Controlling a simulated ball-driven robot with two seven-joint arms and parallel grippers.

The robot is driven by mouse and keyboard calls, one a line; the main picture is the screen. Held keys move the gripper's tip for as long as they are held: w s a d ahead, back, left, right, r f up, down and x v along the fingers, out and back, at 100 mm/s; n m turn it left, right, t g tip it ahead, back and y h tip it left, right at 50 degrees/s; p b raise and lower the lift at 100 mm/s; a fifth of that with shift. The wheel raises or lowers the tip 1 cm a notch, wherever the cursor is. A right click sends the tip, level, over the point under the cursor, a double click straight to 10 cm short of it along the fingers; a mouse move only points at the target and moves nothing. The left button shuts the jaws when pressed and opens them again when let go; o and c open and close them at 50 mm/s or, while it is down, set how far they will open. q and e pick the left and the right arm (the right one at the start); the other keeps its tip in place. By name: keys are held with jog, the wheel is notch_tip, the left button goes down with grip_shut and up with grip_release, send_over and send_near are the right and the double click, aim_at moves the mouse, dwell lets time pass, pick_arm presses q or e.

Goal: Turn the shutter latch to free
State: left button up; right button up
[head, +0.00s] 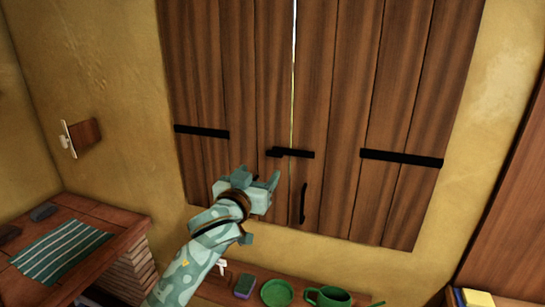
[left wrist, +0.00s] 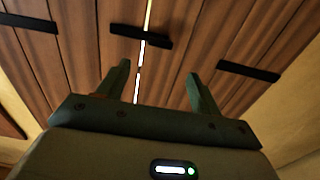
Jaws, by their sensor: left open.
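The wooden shutter (head: 340,90) has two leaves with a thin bright gap between them. The black latch bar (head: 293,153) lies nearly level across the gap, spanning both leaves. It also shows in the left wrist view (left wrist: 141,37), ahead of the fingers. A black upright handle (head: 303,203) is on the right leaf below the latch. My left gripper (head: 260,178) is open and empty, just below and left of the latch, apart from it. In the left wrist view its two fingers (left wrist: 160,88) stand spread below the latch. My right gripper is not in view.
Black hinge straps (head: 201,131) (head: 402,158) cross the outer boards. Below the shutter, a wooden shelf holds a sponge (head: 244,286), a green plate (head: 277,293) and a green mug (head: 329,296). A brick counter with a striped cloth (head: 62,247) stands at left.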

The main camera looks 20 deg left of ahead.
aim_at(272, 155)
pick_arm(q)
jog(key=w+b, duration=0.1)
jog(key=w, duration=1)
jog(key=shift+w+d, duration=0.2)
jog(key=c, duration=1.4)
jog(key=shift+r+n+p, duration=0.1)
jog(key=shift+n+p, duration=0.8)
jog(key=shift+n, duration=0.1)
jog(key=n+p, duration=0.9)
jog(key=shift+a, duration=0.15)
jog(key=n+p, duration=0.2)
jog(key=n, duration=0.1)
jog(key=shift+n+p, duration=0.3)
jog(key=shift+f+n+p, duration=0.15)
jog(key=shift+n+p, duration=0.15)
jog(key=shift+n, duration=0.55)
jog(key=shift+f+n+p, duration=0.15)
jog(key=shift+n+p, duration=0.1)
jog(key=shift+n, duration=0.6)
